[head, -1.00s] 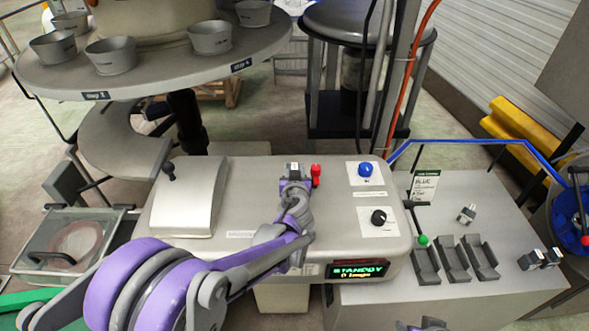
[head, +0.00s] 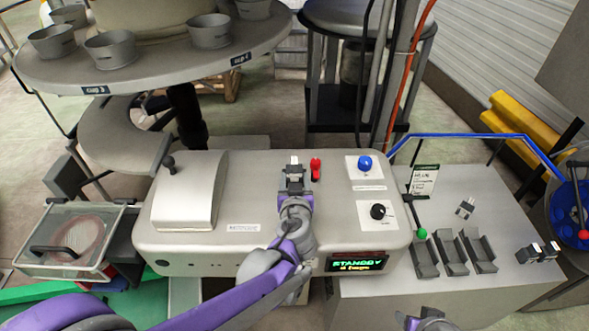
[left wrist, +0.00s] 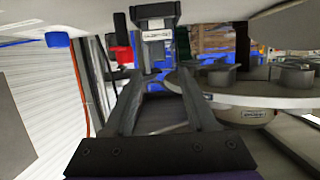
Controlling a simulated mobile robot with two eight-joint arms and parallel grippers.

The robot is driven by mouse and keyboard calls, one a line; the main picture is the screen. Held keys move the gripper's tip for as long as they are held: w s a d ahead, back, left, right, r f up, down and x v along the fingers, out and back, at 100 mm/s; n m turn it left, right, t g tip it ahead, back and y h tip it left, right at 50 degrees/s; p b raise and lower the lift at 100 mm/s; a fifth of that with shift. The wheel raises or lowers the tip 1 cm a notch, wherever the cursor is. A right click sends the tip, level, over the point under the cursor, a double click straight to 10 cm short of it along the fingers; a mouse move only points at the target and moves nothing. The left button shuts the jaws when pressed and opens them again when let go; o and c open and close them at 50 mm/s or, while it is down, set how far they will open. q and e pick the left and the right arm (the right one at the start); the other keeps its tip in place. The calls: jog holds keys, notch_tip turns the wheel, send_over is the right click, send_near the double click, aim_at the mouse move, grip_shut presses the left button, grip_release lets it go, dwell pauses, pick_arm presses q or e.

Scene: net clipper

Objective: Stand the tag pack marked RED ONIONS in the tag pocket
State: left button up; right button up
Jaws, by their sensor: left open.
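My left gripper (head: 294,181) is over the top of the grey machine, left of the red lever (head: 316,168). A small block with a dark top and a pale label (head: 294,160) is at its fingertips. In the left wrist view this block (left wrist: 155,28) stands just past the tips of my open fingers (left wrist: 156,78). Its label is too small to read. I cannot tell whether it sits in the tag pocket, which I cannot make out apart from it. My right gripper (head: 430,322) shows only partly at the bottom edge.
Similar small packs, one (head: 466,208) alone and a pair (head: 543,253), lie on the right table (head: 450,280) near dark open trays (head: 452,252). A placard (head: 423,180), a green-knobbed lever (head: 421,233) and a blue rail (head: 480,138) stand nearby. The STANDBY display (head: 357,263) is lit.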

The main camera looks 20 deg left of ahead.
pick_arm(q)
jog(key=s+a, duration=0.1)
jog(key=s, duration=0.1)
jog(key=s+a+g, duration=0.1)
jog(key=s, duration=0.1)
jog(key=s+a+g, duration=0.1)
jog(key=s, duration=0.1)
jog(key=shift+s+a+f+y, duration=0.3)
jog(key=shift+s+a, duration=0.05)
jog(key=s+a+f+g, duration=0.1)
jog(key=s, duration=0.1)
jog(key=s+f+g, duration=0.1)
jog(key=s, duration=0.2)
jog(key=s+a+f+g+h, duration=0.1)
jog(key=s, duration=0.2)
jog(key=shift+s+a+m+g, duration=0.2)
jog(key=shift+a+m+g, duration=0.1)
jog(key=shift+a, duration=0.05)
jog(key=s+d+f+m+g+h, duration=0.2)
jog(key=s+d+f+h, duration=0.1)
jog(key=s, duration=0.7)
jog(key=shift+d+f+m+g+h, duration=0.2)
jog(key=shift+d+m+g+h, duration=0.1)
jog(key=shift+g, duration=0.1)
jog(key=shift+a, duration=0.1)
jog(key=shift+c, duration=0.4)
jog(key=shift+s, duration=0.1)
jog(key=shift+c, duration=0.2)
